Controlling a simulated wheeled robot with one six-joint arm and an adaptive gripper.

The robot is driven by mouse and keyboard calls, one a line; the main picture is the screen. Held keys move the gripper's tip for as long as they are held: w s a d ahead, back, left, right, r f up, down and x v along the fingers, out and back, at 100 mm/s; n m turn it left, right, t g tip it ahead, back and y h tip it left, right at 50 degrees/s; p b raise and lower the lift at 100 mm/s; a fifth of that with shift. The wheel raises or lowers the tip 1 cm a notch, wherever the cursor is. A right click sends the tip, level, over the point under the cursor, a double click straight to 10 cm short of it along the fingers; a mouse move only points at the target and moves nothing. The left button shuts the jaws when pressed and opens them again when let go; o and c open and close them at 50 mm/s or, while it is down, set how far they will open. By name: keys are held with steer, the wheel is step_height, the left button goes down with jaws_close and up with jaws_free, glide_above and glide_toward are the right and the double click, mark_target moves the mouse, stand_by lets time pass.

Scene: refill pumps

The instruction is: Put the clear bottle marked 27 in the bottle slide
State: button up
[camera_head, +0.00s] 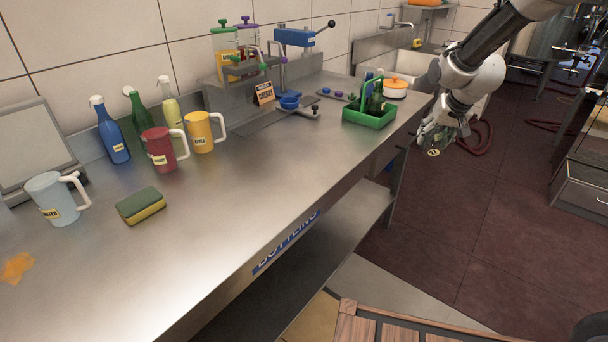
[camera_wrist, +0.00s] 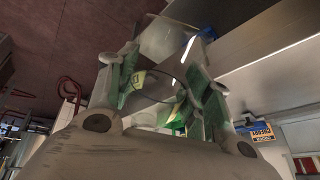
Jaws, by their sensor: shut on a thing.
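My gripper (camera_head: 437,134) hangs past the right end of the steel counter, over the floor. In the wrist view its fingers (camera_wrist: 165,85) are closed around a clear bottle (camera_wrist: 165,42), seen through in places, with something blue at its far end. The bottle is mostly hidden by the fingers in the head view. I cannot clearly make out the bottle slide; a grey strip (camera_head: 240,130) lies before the filling station, and I cannot tell if it is the slide.
The counter (camera_head: 220,215) holds a green caddy (camera_head: 370,117) with bottles, an orange-lidded pot (camera_head: 396,87), and a filling station (camera_head: 236,92) with a blue press (camera_head: 296,38). Jugs, several coloured bottles and a sponge (camera_head: 140,205) stand left. The counter's front middle is clear.

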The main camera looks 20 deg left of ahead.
steer(key=s+a+r+n+t+y, duration=0.1)
steer(key=s+a+n+t+y, duration=0.25)
steer(key=a, duration=0.85)
steer(key=s+a+r+n+t+y, duration=0.2)
steer(key=a+n+y, duration=0.15)
steer(key=a, duration=0.75)
steer(key=s+a+r+n+y, duration=0.2)
steer(key=s+a+y, duration=0.1)
steer(key=s+a, duration=0.35)
steer(key=s+a+r+n+y, duration=0.2)
steer(key=s+a+r+y, duration=0.1)
steer(key=s+a, duration=0.3)
steer(key=shift+g+y, duration=0.3)
steer(key=shift+g, duration=0.25)
steer(key=shift+s+d+f, duration=0.2)
steer(key=shift+s+f, duration=0.05)
steer(key=shift+f, duration=1.35)
steer(key=shift+s+d+f, duration=0.15)
steer(key=shift+s+f, duration=0.05)
steer(key=shift+f, duration=1.45)
steer(key=shift+s+d+f, duration=0.2)
steer(key=shift+s+f, duration=0.05)
steer(key=shift+f, duration=1.35)
steer(key=shift+f, duration=0.15)
steer(key=o, duration=1.2)
